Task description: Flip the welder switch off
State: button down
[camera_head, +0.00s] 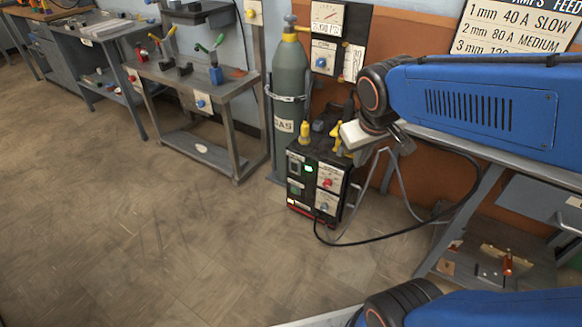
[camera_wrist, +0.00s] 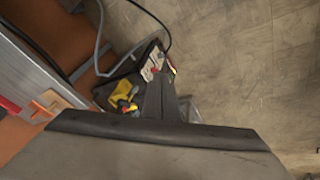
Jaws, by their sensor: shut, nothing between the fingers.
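I cannot make out for sure which control is the switch. In the wrist view the welder front (camera_wrist: 152,66) lies just beyond my gripper (camera_wrist: 162,82), which is shut and empty and hides part of the box. In the head view my wrist is above and right of the welder; the fingertips are not clear there.
A grey gas cylinder (camera_head: 290,95) stands behind the welder. A black cable (camera_head: 385,238) loops over the floor to its right. A metal bench (camera_head: 205,80) is at the left, and another table with a lower shelf (camera_head: 500,268) at the right. The floor in front is clear.

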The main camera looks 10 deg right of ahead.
aim_at(294, 168)
jog(key=w+a+f+n+h, duration=0.15)
jog(key=w+f, duration=0.25)
jog(key=w, duration=0.5)
jog(key=w+a+f+n, duration=0.2)
jog(key=w+a+f, duration=0.15)
jog(key=w, duration=0.55)
jog(key=w+a+f+n, duration=0.2)
jog(key=w+a+f, duration=0.3)
jog(key=f, duration=0.4)
jog(key=w+a+f+n, duration=0.2)
jog(key=w+a+f, duration=0.3)
jog(key=w+f, duration=0.3)
jog(key=shift+w+f+h, duration=0.3)
jog(key=shift+f+h, duration=0.05)
jog(key=shift+f, duration=0.45)
jog(key=w+d+f, duration=0.5)
jog(key=f, duration=0.3)
jog(key=shift+w+d+f, duration=0.3)
jog(key=shift+w+d, duration=0.1)
